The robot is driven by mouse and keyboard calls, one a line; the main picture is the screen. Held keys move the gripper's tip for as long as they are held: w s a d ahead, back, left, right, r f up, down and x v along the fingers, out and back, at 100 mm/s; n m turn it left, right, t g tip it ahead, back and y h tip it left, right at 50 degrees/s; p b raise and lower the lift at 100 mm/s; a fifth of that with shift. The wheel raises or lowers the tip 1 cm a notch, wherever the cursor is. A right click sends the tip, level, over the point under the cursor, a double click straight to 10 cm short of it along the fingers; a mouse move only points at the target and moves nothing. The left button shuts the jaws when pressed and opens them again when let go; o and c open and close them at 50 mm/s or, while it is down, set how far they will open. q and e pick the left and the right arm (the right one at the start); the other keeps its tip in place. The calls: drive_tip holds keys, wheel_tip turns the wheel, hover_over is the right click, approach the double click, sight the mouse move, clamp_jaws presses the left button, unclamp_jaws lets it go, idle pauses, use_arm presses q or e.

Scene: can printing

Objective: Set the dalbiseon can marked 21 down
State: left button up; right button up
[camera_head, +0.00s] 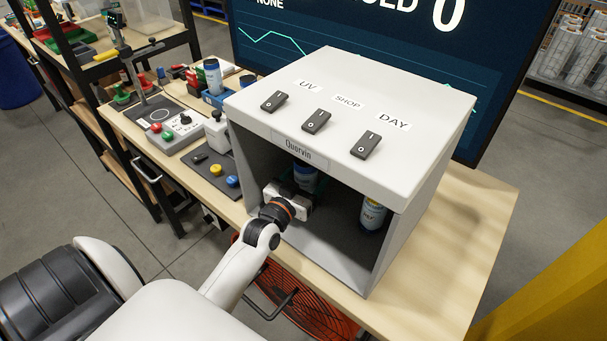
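A blue and white can (306,176) is inside the grey booth (432,126), toward its left side. My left gripper (296,188) reaches in through the booth's open front and is right at this can. Its fingertips are dark and partly hidden in the shade, so I cannot tell whether they are closed on the can or just around it. I also cannot tell whether the can's base touches the booth floor. A second blue and white can (373,214) stands on the booth floor to the right. No number 21 is readable on either can. My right gripper is not in view.
The booth top has three switches labelled UV, SHOP and DAY. Left of it on the wooden bench (490,225) are a button box (178,132), a dark pad with coloured buttons (212,172) and another can (212,76). A large screen (300,35) stands behind.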

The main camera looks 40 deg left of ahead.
use_arm(q)
drive_tip(key=s, duration=0.3)
drive_tip(key=s+b, duration=0.1)
drive_tip(key=s, duration=0.3)
drive_tip(key=s+d+b, duration=0.1)
drive_tip(key=s, duration=0.3)
drive_tip(key=shift+s+r, duration=0.1)
drive_tip(key=shift+s, duration=0.4)
